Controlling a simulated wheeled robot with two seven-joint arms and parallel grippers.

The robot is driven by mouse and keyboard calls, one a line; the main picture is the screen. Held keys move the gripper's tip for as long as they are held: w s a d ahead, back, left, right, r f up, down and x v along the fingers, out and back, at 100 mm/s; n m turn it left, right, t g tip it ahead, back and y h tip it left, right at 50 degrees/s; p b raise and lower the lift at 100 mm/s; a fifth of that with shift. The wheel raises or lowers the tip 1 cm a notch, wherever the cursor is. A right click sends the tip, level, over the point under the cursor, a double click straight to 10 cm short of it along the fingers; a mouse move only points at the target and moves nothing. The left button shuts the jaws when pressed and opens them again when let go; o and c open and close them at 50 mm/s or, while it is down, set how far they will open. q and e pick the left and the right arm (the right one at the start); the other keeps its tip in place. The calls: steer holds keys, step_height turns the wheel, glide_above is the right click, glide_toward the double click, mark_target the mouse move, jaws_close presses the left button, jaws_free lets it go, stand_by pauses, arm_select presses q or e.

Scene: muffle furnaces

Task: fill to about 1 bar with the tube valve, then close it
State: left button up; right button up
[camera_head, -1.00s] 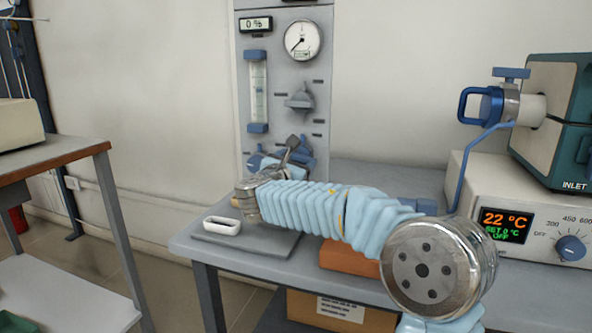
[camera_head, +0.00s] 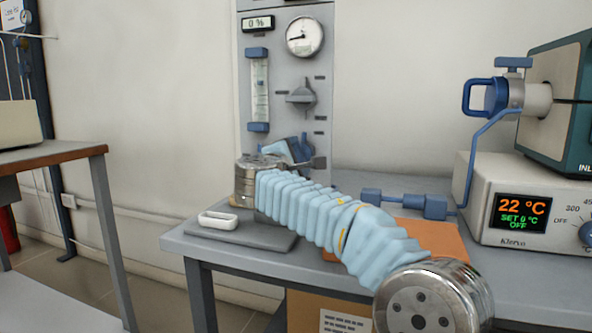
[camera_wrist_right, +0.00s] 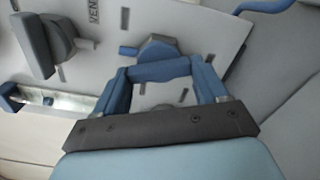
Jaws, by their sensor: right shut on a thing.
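The grey gas panel (camera_head: 327,70) carries a round pressure gauge (camera_head: 304,36) whose needle points left; its numbers are too small to read. My right gripper (camera_head: 300,148) is at the lower part of the panel, its blue fingers shut on the tube valve's handle. The wrist view shows the fingers (camera_wrist_right: 160,70) closed at a blue-grey valve knob (camera_wrist_right: 158,48), which they partly cover. In the head view my wrist hides much of this valve. My left gripper is out of view.
A flowmeter (camera_head: 259,90) and a grey selector knob (camera_head: 301,97) sit above the gripper. A white dish (camera_head: 218,221) lies on the bench at left. At right stand a furnace controller (camera_head: 530,206) reading 22 °C and a blue-handled inlet (camera_head: 483,96).

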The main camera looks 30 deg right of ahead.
steer(key=shift+m+b, duration=1.4)
steer(key=shift+m, duration=0.8)
steer(key=o, duration=1.1)
steer(key=shift+c, duration=0.2)
steer(key=v, duration=1.4)
steer(key=shift+b, duration=0.3)
steer(key=shift+w, duration=0.1)
